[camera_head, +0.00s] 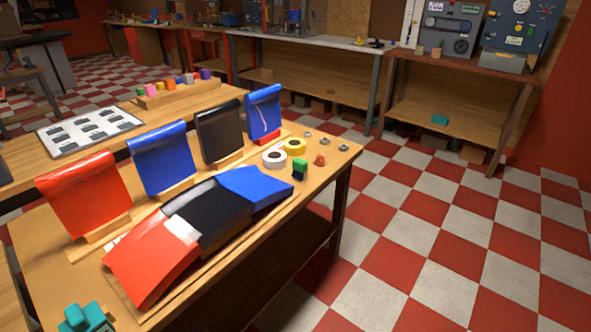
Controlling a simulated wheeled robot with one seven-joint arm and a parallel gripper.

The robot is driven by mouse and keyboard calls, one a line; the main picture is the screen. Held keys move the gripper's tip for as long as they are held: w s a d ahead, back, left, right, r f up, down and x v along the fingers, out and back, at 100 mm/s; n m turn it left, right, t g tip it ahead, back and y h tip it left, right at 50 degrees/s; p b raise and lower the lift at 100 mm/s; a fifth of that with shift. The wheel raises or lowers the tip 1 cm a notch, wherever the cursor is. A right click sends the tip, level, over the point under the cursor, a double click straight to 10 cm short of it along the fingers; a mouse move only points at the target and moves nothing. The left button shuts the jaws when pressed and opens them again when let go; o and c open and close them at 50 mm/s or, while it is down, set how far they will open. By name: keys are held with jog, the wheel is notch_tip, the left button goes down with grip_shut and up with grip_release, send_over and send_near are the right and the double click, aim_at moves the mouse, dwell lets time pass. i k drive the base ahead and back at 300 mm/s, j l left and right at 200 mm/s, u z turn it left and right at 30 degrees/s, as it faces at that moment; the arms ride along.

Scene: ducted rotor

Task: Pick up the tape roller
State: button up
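A small block-shaped item with a green top and a dark lower part (299,170) stands near the right edge of the front wooden table (330,160). It may be the tape roller, but it is too small to be sure. A white roll (274,159) and a yellow roll (294,149), which look like tape, lie just behind and left of it. A teal object (86,319) at the bottom left is cut off by the frame edge, and I cannot tell what it is. My gripper is not in view.
Red, black and blue curved panels (153,258) cover the table's middle. Several upright coloured sheets (84,192) stand behind on wooden bases. A reddish lump (320,160) and small metal pieces lie near the right corner. The checkered floor (420,250) to the right is clear.

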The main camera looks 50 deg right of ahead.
aim_at(299, 166)
jog(key=i+l, duration=0.1)
jog(key=l, duration=0.5)
jog(key=l+u, duration=0.1)
jog(key=l, duration=0.55)
jog(key=i, duration=0.05)
